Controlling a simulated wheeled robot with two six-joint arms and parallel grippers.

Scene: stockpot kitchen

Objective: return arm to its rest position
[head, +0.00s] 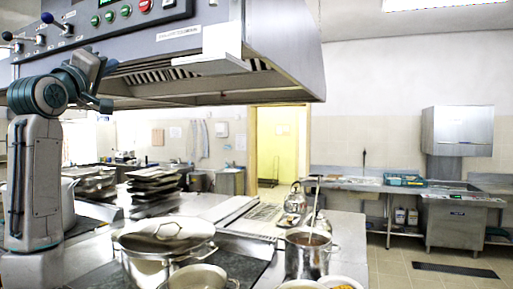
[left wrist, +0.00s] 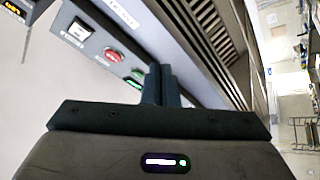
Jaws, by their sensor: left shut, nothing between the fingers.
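My left arm rises at the left of the head view, bent at the top. My left gripper (head: 104,100) is at the end of it, just below the control panel of the range hood (head: 190,70). In the left wrist view the two fingers of this gripper (left wrist: 160,82) are together with nothing between them. The hood's panel, with a red button (left wrist: 111,55) and a green button (left wrist: 134,77), shows behind the fingers. I cannot tell whether the gripper touches the hood. My right gripper is in neither view.
A lidded stockpot (head: 150,268) stands on the stove at the front. An open pot (head: 308,258) with a ladle stands to its right, and a kettle (head: 295,200) behind. Stacked trays (head: 153,182) are at the left. The hood overhangs the stove. Floor (head: 400,268) is clear at the right.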

